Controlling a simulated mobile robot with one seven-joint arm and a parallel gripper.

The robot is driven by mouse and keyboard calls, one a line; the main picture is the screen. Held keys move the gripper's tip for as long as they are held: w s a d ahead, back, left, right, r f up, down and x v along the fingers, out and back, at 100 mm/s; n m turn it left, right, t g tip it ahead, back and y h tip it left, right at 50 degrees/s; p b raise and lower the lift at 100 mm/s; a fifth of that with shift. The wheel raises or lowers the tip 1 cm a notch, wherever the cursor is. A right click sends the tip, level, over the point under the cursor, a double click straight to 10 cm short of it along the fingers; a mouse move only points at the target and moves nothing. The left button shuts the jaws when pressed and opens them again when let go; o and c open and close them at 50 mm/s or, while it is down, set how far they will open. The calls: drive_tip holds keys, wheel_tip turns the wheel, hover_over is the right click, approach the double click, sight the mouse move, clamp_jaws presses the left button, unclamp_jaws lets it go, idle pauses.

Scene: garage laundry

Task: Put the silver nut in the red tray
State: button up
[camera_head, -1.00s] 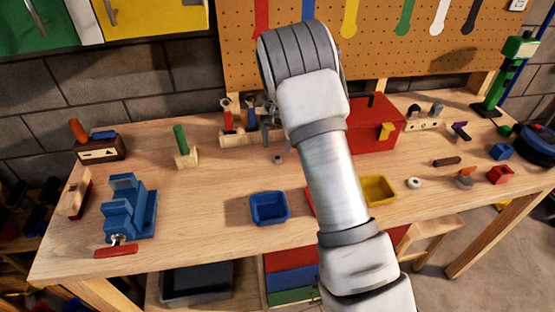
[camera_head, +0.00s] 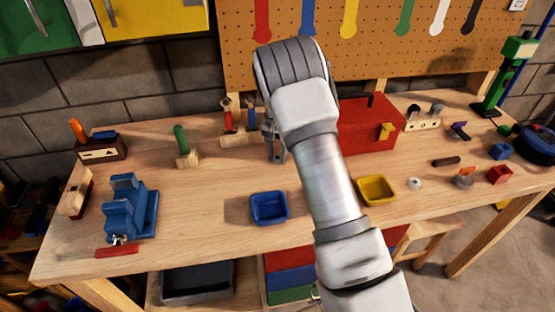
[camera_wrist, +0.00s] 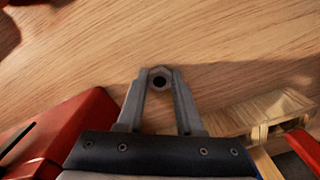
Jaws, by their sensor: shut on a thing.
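My gripper (camera_head: 278,158) points down at the bench behind the blue tray. In the wrist view its fingers (camera_wrist: 160,88) are closed around the silver nut (camera_wrist: 161,72), a small grey hex ring with a dark hole, held at the fingertips. Wood grain shows just beyond it; I cannot tell whether the nut touches the bench. The red tray is not visible now; my arm covers the bench between the blue tray and the yellow tray.
A blue tray (camera_head: 269,205) lies left of my arm and a yellow tray (camera_head: 376,187) right of it. A red toolbox (camera_head: 362,133) and a wooden rack (camera_head: 238,141) stand close to my gripper. A blue vise (camera_head: 128,207) is at the left. The bench's left middle is clear.

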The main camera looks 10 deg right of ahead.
clamp_jaws()
drive_tip(key=shift+r, duration=0.1)
